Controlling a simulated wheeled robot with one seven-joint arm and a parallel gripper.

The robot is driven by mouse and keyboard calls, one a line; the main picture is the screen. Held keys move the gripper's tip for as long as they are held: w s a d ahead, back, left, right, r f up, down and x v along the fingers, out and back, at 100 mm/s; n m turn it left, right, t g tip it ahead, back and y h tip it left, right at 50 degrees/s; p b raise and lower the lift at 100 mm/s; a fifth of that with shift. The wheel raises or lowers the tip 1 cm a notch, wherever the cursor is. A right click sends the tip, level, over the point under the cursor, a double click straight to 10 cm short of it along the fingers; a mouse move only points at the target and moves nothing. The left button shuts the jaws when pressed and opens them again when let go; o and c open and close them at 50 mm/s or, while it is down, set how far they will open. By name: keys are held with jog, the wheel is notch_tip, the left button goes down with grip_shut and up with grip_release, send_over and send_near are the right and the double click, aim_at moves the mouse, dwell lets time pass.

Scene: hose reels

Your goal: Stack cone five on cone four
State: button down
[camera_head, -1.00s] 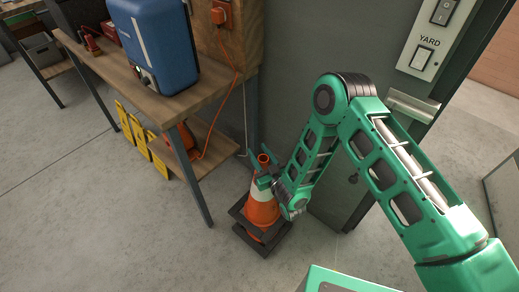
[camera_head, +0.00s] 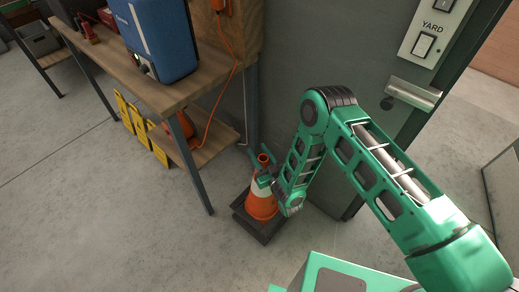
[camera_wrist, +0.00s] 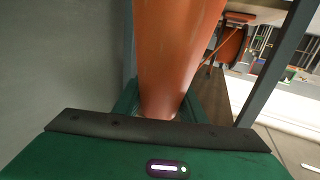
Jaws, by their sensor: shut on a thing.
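An orange cone (camera_head: 262,206) with a white band stands upright on the floor beside the workbench. My gripper (camera_head: 263,174) is shut on its upper part, with the orange top poking out between the fingers. The wrist view shows the orange cone (camera_wrist: 175,50) close up between the fingers. The dark square base (camera_head: 255,229) under it looks thick, like stacked bases; any lower cone is otherwise hidden inside the held one. No gap shows between the bases. I cannot read any cone number.
The workbench (camera_head: 150,88) holds a blue case (camera_head: 153,38); its leg (camera_head: 197,175) is just left of the cone. Yellow signs (camera_head: 140,130) stand by the lower shelf. A grey door (camera_head: 385,75) is behind my arm. The floor at front left is clear.

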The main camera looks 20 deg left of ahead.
jog(key=shift+a+f, duration=0.1)
jog(key=shift+f, duration=5)
jog(key=shift+f, duration=0.15)
jog(key=c, duration=1)
grip_release()
jog(key=shift+c, duration=0.2)
jog(key=shift+s+f, duration=0.1)
jog(key=v, duration=1)
jog(key=shift+s+d, duration=0.2)
jog(key=shift+d, duration=0.15)
